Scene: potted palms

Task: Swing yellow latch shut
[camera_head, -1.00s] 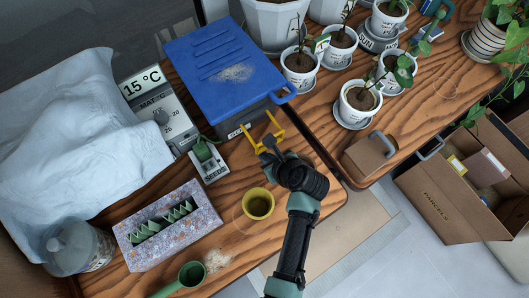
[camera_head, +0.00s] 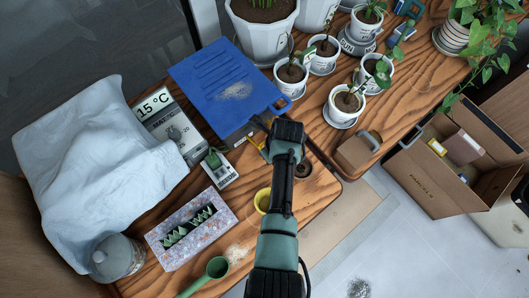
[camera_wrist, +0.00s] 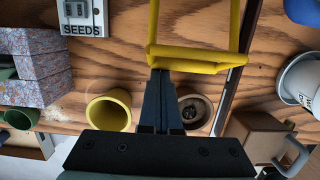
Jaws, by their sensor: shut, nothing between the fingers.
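The yellow latch (camera_wrist: 200,60) is a U-shaped bail, large in the wrist view, with its crossbar towards me. In the head view only a bit of it (camera_head: 254,143) shows beside my gripper, at the front of the box with the blue lid (camera_head: 215,75). The lid lies on top of the box. My gripper (camera_wrist: 160,76) is shut and empty. Its fingertips are at the latch's crossbar, left of its middle in the wrist view; I cannot tell whether they touch it. In the head view my gripper (camera_head: 262,122) is close against the box front.
A yellow cup (camera_wrist: 108,110) and a small brown pot (camera_wrist: 196,108) stand below the latch. Potted plants (camera_head: 345,103) and a brown handled block (camera_head: 355,152) stand to the right.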

